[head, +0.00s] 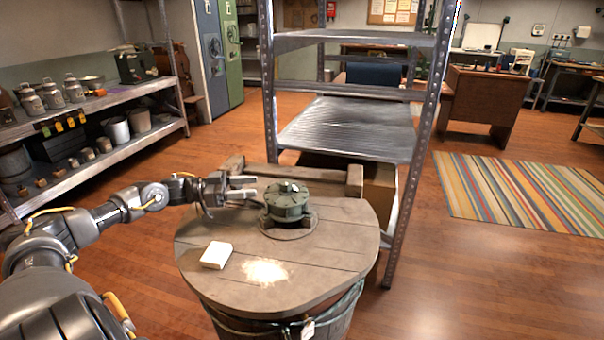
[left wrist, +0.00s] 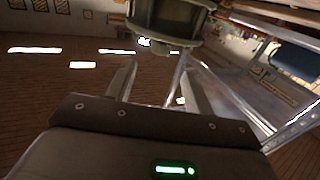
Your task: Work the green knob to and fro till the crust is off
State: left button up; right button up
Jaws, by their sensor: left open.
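The green knob (head: 287,203) stands on a round plate on the wooden barrel top (head: 325,262). It is dark green and drum-shaped, with a lumpy-looking rim; I cannot make out any crust on it clearly. My left gripper (head: 247,188) is open and empty, just left of the knob at about the height of its top. In the left wrist view the fingers (left wrist: 153,85) are spread apart, and the knob (left wrist: 170,22) is at the top edge, beyond the fingertips and not between them. My right gripper is not in view.
A white block (head: 216,255) and a patch of pale powder (head: 265,271) lie on the front of the barrel top. A metal shelf rack (head: 400,190) stands close behind and right. Shelves with cans (head: 95,115) line the left wall. Open floor lies right, with a striped rug (head: 515,190).

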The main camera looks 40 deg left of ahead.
aim_at(285, 182)
pick_arm(q)
jog(key=b+x, duration=0.1)
jog(key=x, duration=1)
jog(key=shift+a+r, duration=0.15)
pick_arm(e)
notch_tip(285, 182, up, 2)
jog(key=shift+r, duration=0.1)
pick_arm(q)
jog(key=c, duration=1)
jog(key=shift+o, duration=0.2)
jog(key=shift+r, duration=0.1)
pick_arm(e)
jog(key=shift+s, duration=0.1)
